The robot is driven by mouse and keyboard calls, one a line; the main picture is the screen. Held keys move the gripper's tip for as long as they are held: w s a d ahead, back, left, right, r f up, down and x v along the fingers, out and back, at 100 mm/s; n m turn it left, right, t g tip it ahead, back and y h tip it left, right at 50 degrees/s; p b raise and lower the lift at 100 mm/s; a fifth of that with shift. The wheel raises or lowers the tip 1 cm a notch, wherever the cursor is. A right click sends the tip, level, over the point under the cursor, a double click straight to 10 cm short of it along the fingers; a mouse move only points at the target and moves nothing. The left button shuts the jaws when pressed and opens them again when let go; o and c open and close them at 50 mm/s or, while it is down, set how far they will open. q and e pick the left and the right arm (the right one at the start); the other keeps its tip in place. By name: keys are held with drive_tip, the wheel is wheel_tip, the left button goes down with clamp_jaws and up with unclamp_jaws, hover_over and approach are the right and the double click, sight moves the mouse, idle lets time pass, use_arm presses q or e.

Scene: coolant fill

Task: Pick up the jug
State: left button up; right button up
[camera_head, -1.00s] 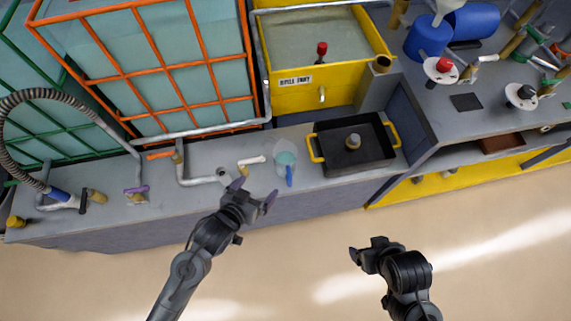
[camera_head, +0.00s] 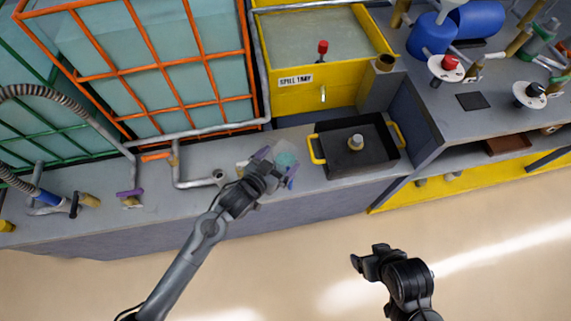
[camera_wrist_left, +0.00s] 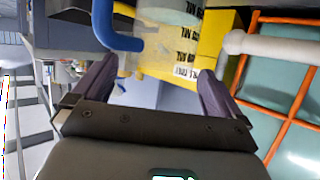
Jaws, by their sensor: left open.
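The jug (camera_head: 286,160) is clear with pale green contents and a blue handle, and it stands on the grey bench left of the black tray. My left gripper (camera_head: 277,170) is open right at the jug and partly covers it. In the left wrist view the jug (camera_wrist_left: 172,58), with dark printed marks, shows ahead between the spread fingers of my left gripper (camera_wrist_left: 157,68). Its blue handle (camera_wrist_left: 104,25) is near the left finger there. Contact with the fingers cannot be told. My right gripper (camera_head: 366,256) hangs over the floor, away from the bench; its jaw opening is unclear.
A black tray (camera_head: 330,166) with yellow handles sits right of the jug. A yellow spill tray (camera_head: 290,98) stands behind. A grey pipe (camera_head: 190,184) rises left of the jug. Orange (camera_head: 192,76) and green caged tanks stand at the back left. The floor in front is clear.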

sight(282, 158)
use_arm(q)
drive_tip(key=b+x, duration=0.1)
drive_tip(key=x, duration=0.3)
drive_tip(key=shift+f, duration=0.2)
drive_tip(key=c, duration=1.6)
